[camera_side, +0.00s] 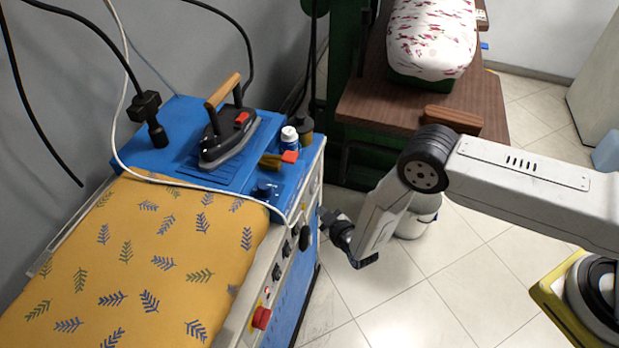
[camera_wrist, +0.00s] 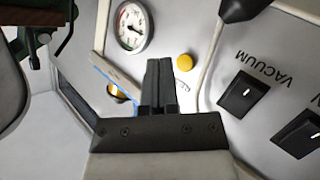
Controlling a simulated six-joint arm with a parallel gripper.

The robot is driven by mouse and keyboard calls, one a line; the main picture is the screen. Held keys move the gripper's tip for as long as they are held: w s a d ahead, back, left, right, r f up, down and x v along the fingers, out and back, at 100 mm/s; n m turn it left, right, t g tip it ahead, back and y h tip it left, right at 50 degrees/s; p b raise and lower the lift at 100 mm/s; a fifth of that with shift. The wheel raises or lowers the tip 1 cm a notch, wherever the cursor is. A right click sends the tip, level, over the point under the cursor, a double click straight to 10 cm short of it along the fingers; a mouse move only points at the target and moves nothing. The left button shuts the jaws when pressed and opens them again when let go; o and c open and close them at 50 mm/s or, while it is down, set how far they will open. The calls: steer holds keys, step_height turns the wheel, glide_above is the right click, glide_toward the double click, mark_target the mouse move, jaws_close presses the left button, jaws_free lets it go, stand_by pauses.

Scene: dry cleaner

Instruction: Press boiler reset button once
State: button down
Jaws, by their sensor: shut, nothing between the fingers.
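In the wrist view, a small round yellow button (camera_wrist: 185,62) sits on the light control panel (camera_wrist: 215,130); I cannot read a label for it, so I cannot confirm it is the boiler reset. My gripper (camera_wrist: 160,64) is shut and empty, its dark fingertips just left of the yellow button in the picture. I cannot tell whether they touch the panel. In the side view, my gripper (camera_side: 330,218) is beside the front panel of the blue ironing station (camera_side: 297,285), close to its far end.
A pressure gauge (camera_wrist: 131,27) is left of the fingers. A black VACUUM switch (camera_wrist: 243,94) is on the right, and a pale cable crosses between it and the yellow button. The side view shows a red knob (camera_side: 261,318) on the panel and an iron (camera_side: 227,138) on top.

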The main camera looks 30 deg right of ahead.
steer(key=shift+w+a, duration=0.6)
steer(key=shift+w+a, duration=0.55)
steer(key=shift+a, duration=0.05)
stand_by(3.1)
steer(key=shift+s+d, duration=0.55)
steer(key=shift+d, duration=0.05)
stand_by(0.4)
steer(key=shift+s+d, duration=1.8)
steer(key=shift+w+r, duration=0.1)
steer(key=shift+r, duration=0.05)
